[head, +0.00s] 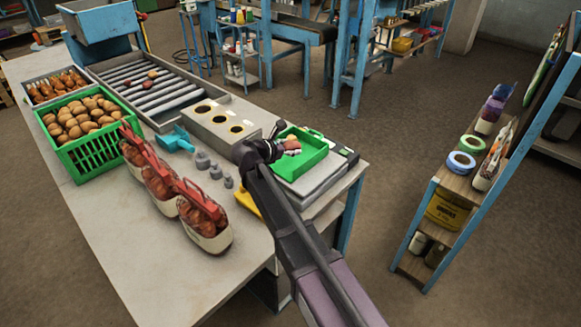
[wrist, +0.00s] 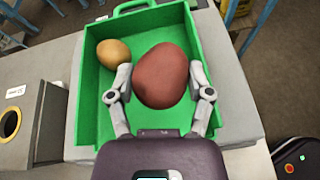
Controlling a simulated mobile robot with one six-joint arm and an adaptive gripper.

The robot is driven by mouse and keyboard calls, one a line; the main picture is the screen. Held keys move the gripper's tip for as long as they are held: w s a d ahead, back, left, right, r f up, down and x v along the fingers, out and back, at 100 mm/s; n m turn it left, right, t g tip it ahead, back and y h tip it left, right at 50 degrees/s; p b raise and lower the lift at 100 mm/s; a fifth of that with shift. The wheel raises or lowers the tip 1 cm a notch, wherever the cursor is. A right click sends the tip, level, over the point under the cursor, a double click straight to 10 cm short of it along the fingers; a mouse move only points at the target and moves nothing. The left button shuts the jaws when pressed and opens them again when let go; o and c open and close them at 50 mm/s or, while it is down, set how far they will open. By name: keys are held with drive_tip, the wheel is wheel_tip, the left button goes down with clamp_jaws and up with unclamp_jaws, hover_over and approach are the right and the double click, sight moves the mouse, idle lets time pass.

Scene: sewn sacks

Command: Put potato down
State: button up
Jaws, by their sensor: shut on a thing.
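My gripper (wrist: 160,90) is shut on a red potato (wrist: 162,76), with one finger at each side of it. It holds the potato over the green tray (wrist: 86,98); whether the potato touches the tray floor I cannot tell. A smaller light-brown potato (wrist: 114,53) lies in the tray, left of the held one. In the head view my gripper (head: 289,146) is above the green tray (head: 312,158), which sits on a grey scale-like box (head: 318,183) at the table's right end. The held potato is small there and partly hidden by my gripper.
A grey box with several round holes (head: 243,113) stands left of the tray. A green crate of potatoes (head: 92,153), several filled sacks (head: 202,222) and grey weights (head: 215,171) are on the table. A roller conveyor (head: 152,92) lies behind.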

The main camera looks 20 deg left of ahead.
sight(290, 168)
drive_tip(key=shift+f+b, duration=0.65)
drive_tip(key=shift+f, duration=0.35)
drive_tip(key=shift+f, duration=0.1)
drive_tip(key=shift+f+b, duration=1.8)
drive_tip(key=shift+b, duration=0.1)
drive_tip(key=shift+f, duration=0.15)
drive_tip(key=o, duration=0.9)
drive_tip(key=shift+r, duration=0.25)
drive_tip(key=shift+p+v, duration=1.5)
drive_tip(key=shift+v, duration=2.25)
